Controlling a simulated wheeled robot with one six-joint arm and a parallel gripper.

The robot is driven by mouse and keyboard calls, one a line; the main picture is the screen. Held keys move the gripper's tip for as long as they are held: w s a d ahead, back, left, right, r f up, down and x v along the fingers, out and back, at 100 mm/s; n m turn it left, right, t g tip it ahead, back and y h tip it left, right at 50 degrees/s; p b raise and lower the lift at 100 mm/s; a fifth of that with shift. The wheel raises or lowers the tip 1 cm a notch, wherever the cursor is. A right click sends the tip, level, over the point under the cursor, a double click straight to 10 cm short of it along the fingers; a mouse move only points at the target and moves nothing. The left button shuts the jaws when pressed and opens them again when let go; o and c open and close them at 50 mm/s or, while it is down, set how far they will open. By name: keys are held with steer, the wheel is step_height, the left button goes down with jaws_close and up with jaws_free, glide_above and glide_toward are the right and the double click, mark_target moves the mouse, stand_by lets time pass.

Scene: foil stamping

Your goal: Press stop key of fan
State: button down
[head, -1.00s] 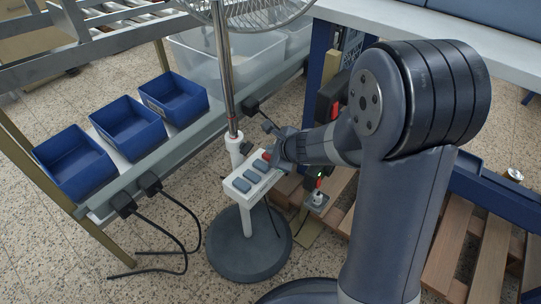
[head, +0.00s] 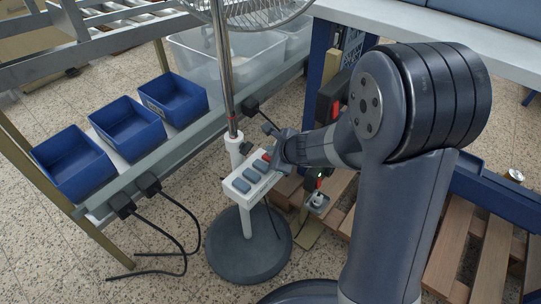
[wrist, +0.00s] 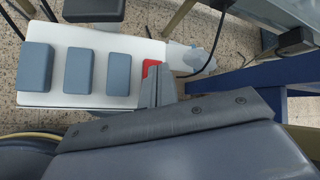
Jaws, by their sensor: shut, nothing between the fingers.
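The fan has a round dark base (head: 247,247), a metal pole (head: 226,75) and a wire cage (head: 262,12) at the top edge. Its white key panel (head: 233,197) carries three grey-blue keys (head: 254,175) and one red key (head: 264,159) at the end nearest my gripper. In the wrist view the red key (wrist: 151,66) is partly covered by my gripper (wrist: 156,80). The grey-blue keys (wrist: 78,71) lie left of it, clear of the fingers. My gripper (head: 274,155) is shut and empty, with its tips at the red key. I cannot tell whether they touch it.
Blue bins (head: 128,127) stand on a rack left of the fan. Black cables (head: 170,225) hang from the rack to the floor. A blue post (head: 318,75) and a wooden pallet (head: 470,240) are on the right.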

steer(key=shift+r+p, duration=0.7)
steer(key=shift+r, duration=0.15)
step_height(320, 180, up, 5)
steer(key=p, duration=0.4)
steer(key=shift+f, duration=0.15)
stand_by(0.5)
steer(key=shift+r+p, duration=1.95)
steer(key=shift+p, duration=0.35)
steer(key=shift+f, duration=0.1)
